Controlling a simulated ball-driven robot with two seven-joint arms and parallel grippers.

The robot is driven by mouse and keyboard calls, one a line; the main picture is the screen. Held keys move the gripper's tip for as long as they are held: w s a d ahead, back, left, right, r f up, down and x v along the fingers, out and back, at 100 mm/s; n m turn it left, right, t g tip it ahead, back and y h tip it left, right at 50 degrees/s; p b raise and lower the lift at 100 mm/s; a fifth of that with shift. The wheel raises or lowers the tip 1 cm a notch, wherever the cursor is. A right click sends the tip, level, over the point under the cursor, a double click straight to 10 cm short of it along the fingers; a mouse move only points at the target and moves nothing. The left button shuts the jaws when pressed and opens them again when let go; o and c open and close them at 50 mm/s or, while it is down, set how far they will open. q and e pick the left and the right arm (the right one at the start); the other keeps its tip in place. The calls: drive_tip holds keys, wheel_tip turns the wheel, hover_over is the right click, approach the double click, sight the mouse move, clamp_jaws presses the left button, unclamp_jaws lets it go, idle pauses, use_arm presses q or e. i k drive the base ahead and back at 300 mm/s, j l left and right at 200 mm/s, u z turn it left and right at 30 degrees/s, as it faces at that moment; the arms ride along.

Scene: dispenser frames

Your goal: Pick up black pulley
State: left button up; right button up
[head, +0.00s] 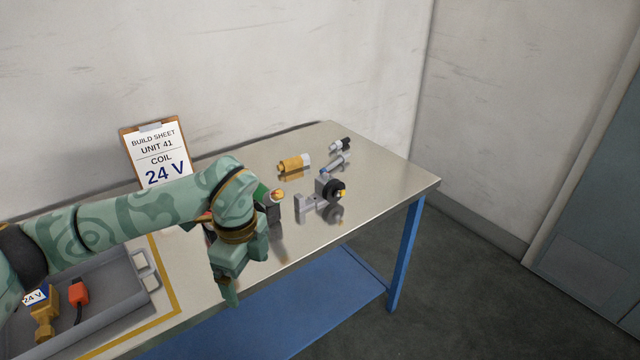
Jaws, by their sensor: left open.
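My left gripper (228,288) hangs at the table's front edge, pointing down, to the left of and nearer than the pulley. It is open, and I see nothing between its fingers. My left arm hides part of the table behind it. My right gripper is not in view.
A dark part (272,212) stands close to my left wrist. A grey tray (108,306) holds brass and orange parts. A clipboard (156,156) leans at the wall. The table's right end (405,183) is clear.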

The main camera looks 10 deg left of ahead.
sight(325, 191)
drive_tip(key=i+j, duration=0.4)
drive_tip(key=i, duration=0.15)
drive_tip(key=i+j, duration=0.4)
drive_tip(key=i, duration=0.15)
drive_tip(key=i+l+u, duration=0.2)
drive_tip(key=l, duration=0.55)
drive_tip(key=i+l+u, duration=0.15)
drive_tip(key=l, duration=0.55)
drive_tip(key=l+u, duration=0.2)
drive_tip(key=l, duration=0.55)
